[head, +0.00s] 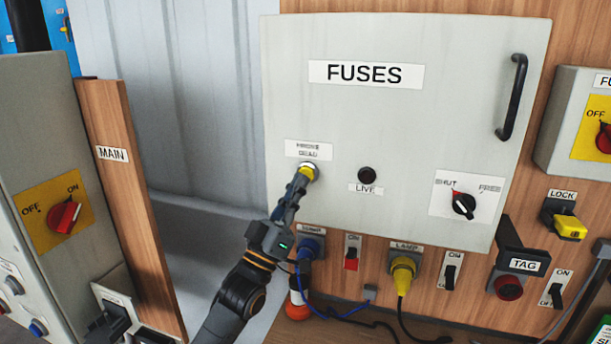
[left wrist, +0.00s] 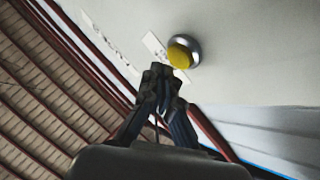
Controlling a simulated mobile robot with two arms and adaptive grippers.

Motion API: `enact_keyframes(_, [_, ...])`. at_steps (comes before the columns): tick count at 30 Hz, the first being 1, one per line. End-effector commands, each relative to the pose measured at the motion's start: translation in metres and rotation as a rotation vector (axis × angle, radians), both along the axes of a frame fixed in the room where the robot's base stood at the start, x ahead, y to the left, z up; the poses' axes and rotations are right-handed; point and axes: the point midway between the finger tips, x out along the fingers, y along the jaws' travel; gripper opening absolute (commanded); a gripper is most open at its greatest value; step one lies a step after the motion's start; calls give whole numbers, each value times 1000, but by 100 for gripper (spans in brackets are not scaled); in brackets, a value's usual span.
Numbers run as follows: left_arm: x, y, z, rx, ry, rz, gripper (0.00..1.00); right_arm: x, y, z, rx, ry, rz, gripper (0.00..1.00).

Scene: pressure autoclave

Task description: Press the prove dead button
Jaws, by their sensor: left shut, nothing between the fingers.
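The prove dead button (head: 307,171) is a yellow cap in a silver ring on the front of the grey fuses cabinet (head: 400,125), just below its PROVE DEAD label (head: 308,150). The button also shows in the left wrist view (left wrist: 180,55), just beyond the fingertips. My left gripper (head: 301,182) is shut and empty, with its tips right at the lower edge of the button in the head view. I cannot tell whether the tips touch it. The left gripper shows in the left wrist view (left wrist: 160,78) too. My right gripper is not in view.
A dark live lamp (head: 367,175) and a shut/free knob (head: 463,204) sit on the same door. A black handle (head: 513,97) stands out at the upper right. Below are a blue plug (head: 311,246) and a yellow plug (head: 402,274) with cables. The main switch box (head: 52,215) stands left.

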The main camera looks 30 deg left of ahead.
Motion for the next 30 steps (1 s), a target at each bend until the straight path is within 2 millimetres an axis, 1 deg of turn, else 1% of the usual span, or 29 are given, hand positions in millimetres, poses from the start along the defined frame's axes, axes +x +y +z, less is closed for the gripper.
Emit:
enact_keyframes(11, [8,2,0,0,0,0,0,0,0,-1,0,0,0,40])
enact_keyframes(30, [11,3,0,1,0,-1,0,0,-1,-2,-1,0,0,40])
